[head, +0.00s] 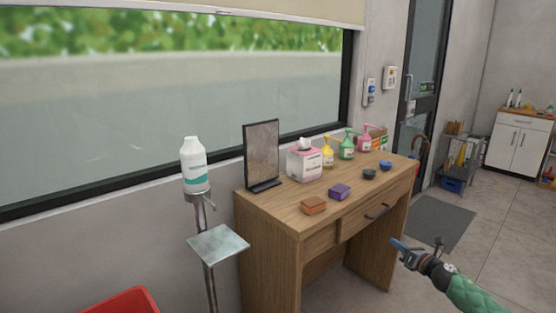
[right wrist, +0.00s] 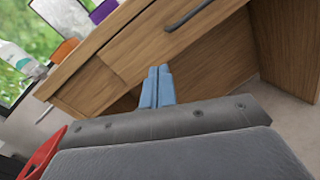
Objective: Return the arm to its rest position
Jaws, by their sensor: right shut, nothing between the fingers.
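My right gripper (head: 397,244) is at the lower right of the head view, in front of the wooden desk and off to its right side. Its blue fingers also show in the right wrist view (right wrist: 157,86), closed together with nothing between them. They point toward the desk front, below the drawer handle. My right arm, in a green sleeve (head: 474,297), comes in from the lower right corner. My left gripper is not in view.
The wooden desk (head: 283,215) carries a tissue box (head: 304,163), a dark-framed panel (head: 262,153), pump bottles and small boxes. A stand with a white bottle (head: 193,164) is left of it. A red bin (head: 124,302) is lower left.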

